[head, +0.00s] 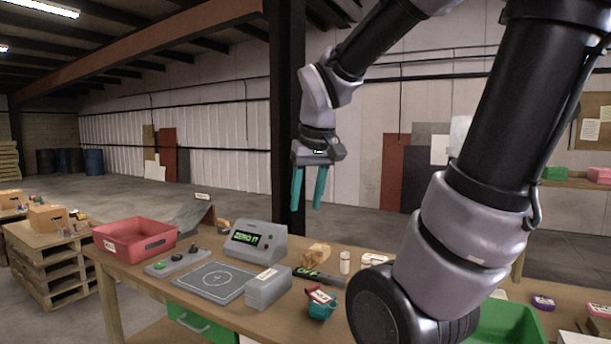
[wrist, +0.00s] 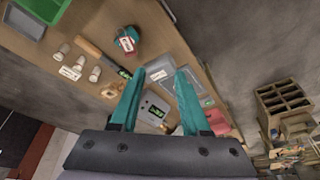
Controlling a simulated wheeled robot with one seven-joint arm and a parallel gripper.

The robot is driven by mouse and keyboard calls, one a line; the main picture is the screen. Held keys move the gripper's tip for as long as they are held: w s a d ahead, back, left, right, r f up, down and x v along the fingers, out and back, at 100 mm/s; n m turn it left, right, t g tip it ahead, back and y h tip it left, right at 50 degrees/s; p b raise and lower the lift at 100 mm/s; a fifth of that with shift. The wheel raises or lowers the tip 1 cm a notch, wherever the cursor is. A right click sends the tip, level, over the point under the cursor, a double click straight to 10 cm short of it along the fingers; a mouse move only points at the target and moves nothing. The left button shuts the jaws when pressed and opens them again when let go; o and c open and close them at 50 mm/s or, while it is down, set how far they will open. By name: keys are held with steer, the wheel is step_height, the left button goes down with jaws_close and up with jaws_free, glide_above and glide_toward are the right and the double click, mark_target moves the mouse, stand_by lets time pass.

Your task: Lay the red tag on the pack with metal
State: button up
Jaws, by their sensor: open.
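Red tags (head: 319,295) sit in a small teal holder (head: 322,311) near the front edge of the workbench; they also show in the wrist view (wrist: 127,41). Small packs stand behind: a white cylinder (head: 345,262), a white item with a label (head: 373,260) and a brown crumpled bag (head: 317,254). The wrist view shows several white items near the brown bag (wrist: 112,91). I cannot tell which pack holds metal. My gripper (head: 307,204) is open and empty, high above the bench, teal fingers pointing down; it also shows in the wrist view (wrist: 160,74).
A grey device (head: 255,240) with a green display reading "ZERO IT" stands behind a flat grey plate (head: 214,283) and a grey box (head: 268,287). A dark wand (head: 322,277) lies near the bag. A red bin (head: 135,240) is left; a green bin (head: 508,325) is right.

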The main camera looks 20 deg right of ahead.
steer(key=s+a+r+m+t+y, duration=0.1)
steer(key=s+r+m+t, duration=0.2)
steer(key=r, duration=0.2)
steer(key=shift+s+a+r+t+y, duration=0.15)
steer(key=shift+s+a+t+y, duration=0.15)
steer(key=shift+a+y, duration=0.1)
stand_by(0.9)
